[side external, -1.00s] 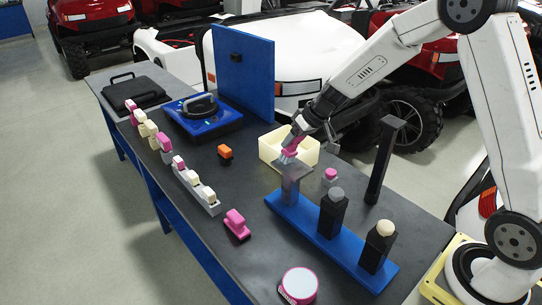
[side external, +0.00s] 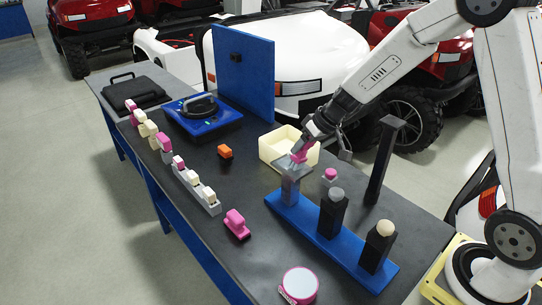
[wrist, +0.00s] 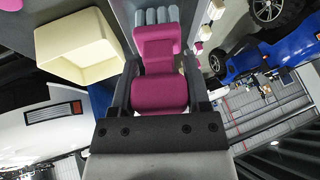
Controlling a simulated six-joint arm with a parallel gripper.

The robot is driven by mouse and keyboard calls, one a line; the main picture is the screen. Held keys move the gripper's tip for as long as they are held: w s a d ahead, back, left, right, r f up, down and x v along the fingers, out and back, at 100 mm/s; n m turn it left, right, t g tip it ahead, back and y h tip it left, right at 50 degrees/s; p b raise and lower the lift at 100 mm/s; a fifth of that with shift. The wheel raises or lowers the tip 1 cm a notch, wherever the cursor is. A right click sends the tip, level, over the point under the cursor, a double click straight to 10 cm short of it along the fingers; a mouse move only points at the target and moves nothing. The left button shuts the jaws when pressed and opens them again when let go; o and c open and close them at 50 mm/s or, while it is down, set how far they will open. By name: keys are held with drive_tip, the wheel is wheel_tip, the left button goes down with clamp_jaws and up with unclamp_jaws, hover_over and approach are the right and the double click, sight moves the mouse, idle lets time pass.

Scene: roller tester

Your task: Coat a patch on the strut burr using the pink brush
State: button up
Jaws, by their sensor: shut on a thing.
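My gripper (side external: 304,146) is shut on the pink brush (side external: 299,156), in the middle of the side view. In the wrist view the brush (wrist: 160,90) sits between the two fingers, with its grey bristles (wrist: 158,17) pointing away from me. The brush is tilted, its bristle end at the flat top of a grey post (side external: 290,188) at the far end of a blue base (side external: 312,228). The side view does not clearly show whether the bristles touch that top. I cannot tell a burr or a coated patch there.
A cream bin (side external: 273,146) stands just behind the post. A tall black stand (side external: 382,165) and two black posts, one with a grey knob (side external: 336,194) and one with a cream knob (side external: 386,228), are to the right. A pink block (side external: 237,224) lies front left.

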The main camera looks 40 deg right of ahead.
drive_tip(key=shift+w, duration=2.7)
drive_tip(key=shift+w+r, duration=0.15)
drive_tip(key=shift+w, duration=0.05)
wheel_tip(320, 180, up, 8)
drive_tip(key=shift+s+a+f, duration=0.15)
drive_tip(key=shift+s+f, duration=0.05)
drive_tip(key=shift+f, duration=0.1)
drive_tip(key=g+h, duration=0.1)
drive_tip(key=f+g+h, duration=0.1)
drive_tip(key=h, duration=0.1)
drive_tip(key=shift+s+f, duration=0.15)
drive_tip(key=shift+s, duration=0.25)
drive_tip(key=shift+f, duration=0.15)
